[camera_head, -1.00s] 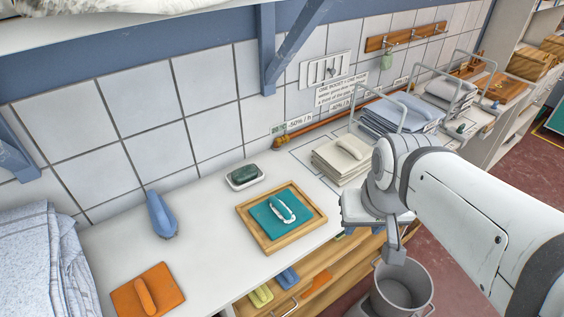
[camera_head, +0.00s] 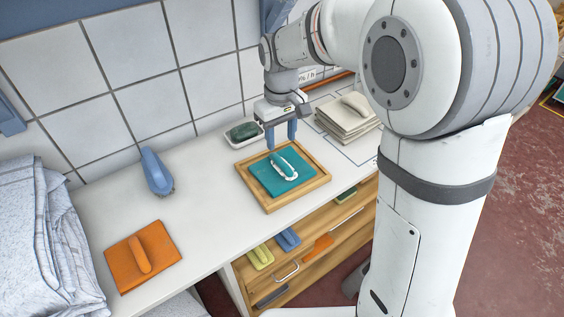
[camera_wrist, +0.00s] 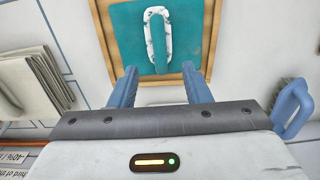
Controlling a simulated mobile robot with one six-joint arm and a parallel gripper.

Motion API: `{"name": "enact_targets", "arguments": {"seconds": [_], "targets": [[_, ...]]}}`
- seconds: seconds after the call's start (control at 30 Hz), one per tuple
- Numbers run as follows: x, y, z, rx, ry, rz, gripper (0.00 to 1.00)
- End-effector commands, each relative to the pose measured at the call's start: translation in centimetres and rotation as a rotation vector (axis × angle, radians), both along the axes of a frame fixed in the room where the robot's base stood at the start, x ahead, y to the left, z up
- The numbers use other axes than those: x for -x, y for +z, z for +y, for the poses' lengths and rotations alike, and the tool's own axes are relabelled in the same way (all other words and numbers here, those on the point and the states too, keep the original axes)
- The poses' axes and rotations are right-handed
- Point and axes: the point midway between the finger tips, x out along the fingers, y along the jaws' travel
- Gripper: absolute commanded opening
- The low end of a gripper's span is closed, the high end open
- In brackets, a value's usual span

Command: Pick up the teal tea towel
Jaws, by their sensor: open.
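The teal tea towel (camera_head: 267,178) lies folded flat in a shallow wooden tray (camera_head: 255,197) on the white counter. A white-edged loop with a teal middle (camera_head: 284,167) stands on the towel. My gripper (camera_head: 281,140) is above the back edge of the tray, its two blue fingers pointing down, open and empty. In the wrist view the towel (camera_wrist: 128,30) is ahead of the fingers (camera_wrist: 159,84), with the loop (camera_wrist: 158,40) roughly centred between them. The fingers look apart from the towel.
A green bar in a white dish (camera_head: 244,132) stands close to my gripper. A blue brush (camera_head: 157,171) and an orange cloth with a handle (camera_head: 143,257) are to the left. A cream stack (camera_head: 347,118) stands to the right.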

Motion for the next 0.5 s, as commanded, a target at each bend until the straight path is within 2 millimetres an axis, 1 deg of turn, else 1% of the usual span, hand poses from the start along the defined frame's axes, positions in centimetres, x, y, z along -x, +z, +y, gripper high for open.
{"name": "enact_targets", "arguments": {"seconds": [0.1, 0.37, 0.5], "targets": [[-0.2, -1.2, 0.3, 0.002, 0.008, 0.006, 0.44], [0.0, -4.2, 0.0, 0.003, 0.006, 0.008, 0.44], [0.2, -6.4, -0.3, 0.003, 0.005, 0.008, 0.44]]}}
